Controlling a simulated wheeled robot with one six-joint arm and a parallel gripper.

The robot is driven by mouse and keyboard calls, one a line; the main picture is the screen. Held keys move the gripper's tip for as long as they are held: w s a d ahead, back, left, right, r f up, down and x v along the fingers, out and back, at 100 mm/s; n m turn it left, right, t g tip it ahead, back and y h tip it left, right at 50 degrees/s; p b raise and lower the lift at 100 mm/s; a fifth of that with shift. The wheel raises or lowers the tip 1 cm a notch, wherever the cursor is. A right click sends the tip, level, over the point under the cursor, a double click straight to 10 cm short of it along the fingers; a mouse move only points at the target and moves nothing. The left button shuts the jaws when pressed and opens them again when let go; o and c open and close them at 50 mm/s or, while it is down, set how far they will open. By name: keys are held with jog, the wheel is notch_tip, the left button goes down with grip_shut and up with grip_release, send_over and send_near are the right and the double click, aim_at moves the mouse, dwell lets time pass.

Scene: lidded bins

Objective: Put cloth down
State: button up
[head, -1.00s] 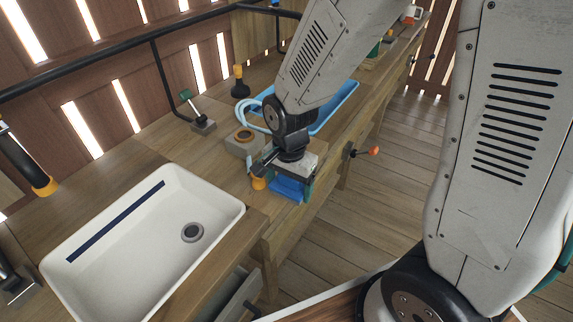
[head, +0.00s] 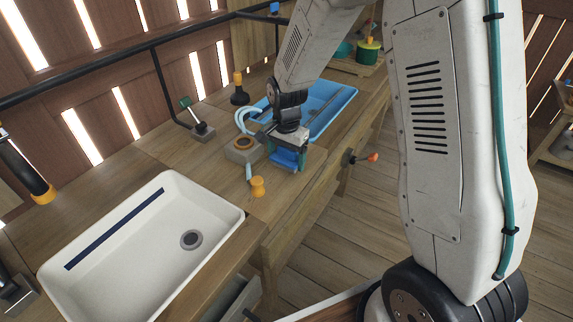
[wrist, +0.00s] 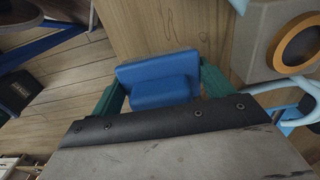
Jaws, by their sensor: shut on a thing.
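A white sink (head: 215,262) is set in the bench at left. A blue basin (head: 341,102) lies behind my gripper. A grey block with an orange ring (head: 243,151) and an orange knob (head: 257,187) stand close by. A red-tipped handle (head: 372,157) juts from the front.

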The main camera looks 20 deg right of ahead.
aim_at(286, 167)
notch_tip(286, 167, down, 3)
jog(key=shift+f, duration=0.1)
jog(key=shift+s, duration=0.1)
jog(key=shift+f, duration=0.25)
